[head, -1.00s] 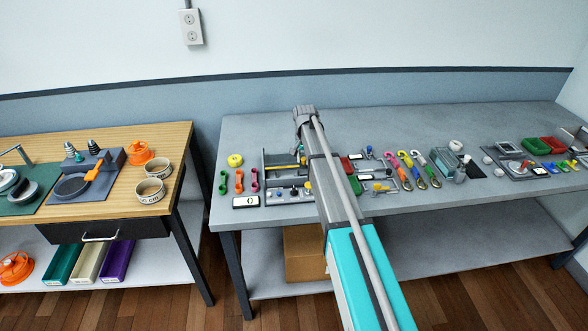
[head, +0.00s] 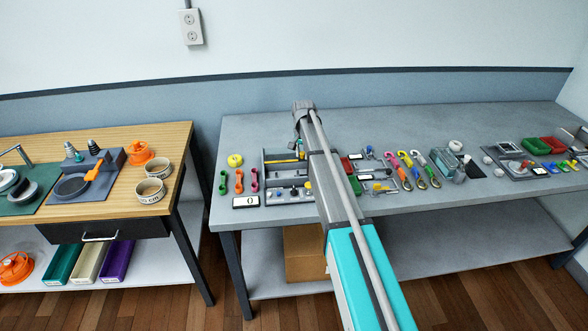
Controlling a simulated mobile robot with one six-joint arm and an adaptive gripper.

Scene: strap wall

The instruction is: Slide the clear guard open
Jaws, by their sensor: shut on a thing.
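The grey panel unit (head: 271,171) stands on the grey bench, left of my arm, with an upright back, small controls along its front and a white label plate in front. My arm crosses its right part. A narrow edge of my gripper (head: 300,147) shows left of my forearm, below the wrist; its fingertips are mostly hidden. It is shut, by a small yellow piece (head: 301,157) that looks like part of the clear guard. The guard's transparent pane is too faint to make out, and its right end is hidden behind my arm.
Colored carabiners (head: 412,168), small fixtures and red and green trays (head: 535,146) stand to the right. The bench's back strip is clear. A wooden table (head: 180,150) is at left.

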